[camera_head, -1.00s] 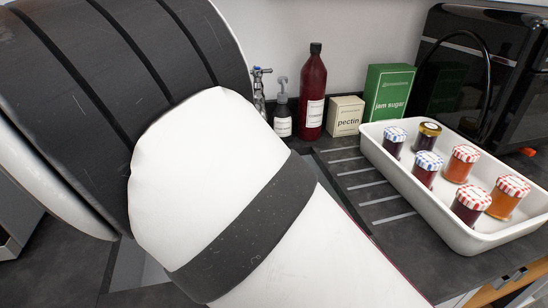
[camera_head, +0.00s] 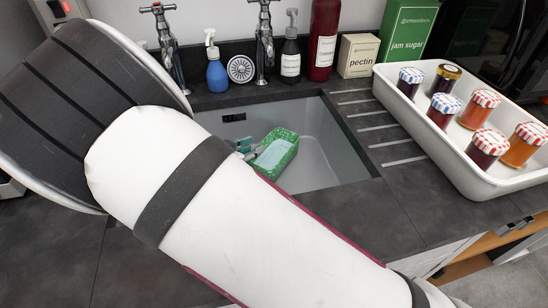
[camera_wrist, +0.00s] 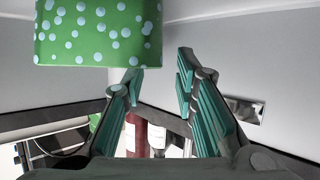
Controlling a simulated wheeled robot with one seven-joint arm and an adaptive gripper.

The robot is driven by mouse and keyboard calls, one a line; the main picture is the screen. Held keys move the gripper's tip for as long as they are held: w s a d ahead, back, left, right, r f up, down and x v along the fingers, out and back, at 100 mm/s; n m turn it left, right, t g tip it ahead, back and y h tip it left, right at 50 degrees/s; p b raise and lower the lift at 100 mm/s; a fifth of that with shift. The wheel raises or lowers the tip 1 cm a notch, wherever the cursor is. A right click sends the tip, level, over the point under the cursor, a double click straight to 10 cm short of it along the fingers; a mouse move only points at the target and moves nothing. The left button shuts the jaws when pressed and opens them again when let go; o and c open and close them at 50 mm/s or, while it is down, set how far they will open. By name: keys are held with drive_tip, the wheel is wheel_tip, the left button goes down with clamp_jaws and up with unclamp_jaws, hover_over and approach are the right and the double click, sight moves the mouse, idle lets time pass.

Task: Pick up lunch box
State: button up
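The lunch box (camera_head: 288,154) is a green box with a pale blue top, inside the sink. In the wrist view the lunch box (camera_wrist: 95,32), green with light blue dots, fills the upper left, cut off by the top edge. My gripper (camera_wrist: 161,70) is open, with teal finger pads apart and nothing between them. The left fingertip is just below the box's lower right corner in that view; I cannot tell whether it touches. In the head view my gripper (camera_head: 246,147) shows only partly at the box's left end, the rest hidden behind my arm.
The sink (camera_head: 325,150) has walls around the box. A white tray (camera_head: 450,150) of several jars stands on the right.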

drive_tip(key=x, duration=0.3)
drive_tip(key=shift+w+d+f, duration=0.1)
drive_tip(key=shift+w, duration=0.1)
clamp_jaws()
drive_tip(key=shift+r, duration=0.2)
drive_tip(key=shift+r+p, duration=0.95)
drive_tip(key=shift+r, duration=4.9)
drive_tip(key=s+a+p, duration=0.1)
drive_tip(key=s+a, duration=0.3)
drive_tip(key=s, duration=0.3)
drive_tip(key=s+a, duration=0.4)
drive_tip(key=s, duration=0.4)
drive_tip(key=shift+s+a+p, duration=0.2)
drive_tip(key=shift+a+p, duration=0.2)
drive_tip(key=shift+s, duration=0.1)
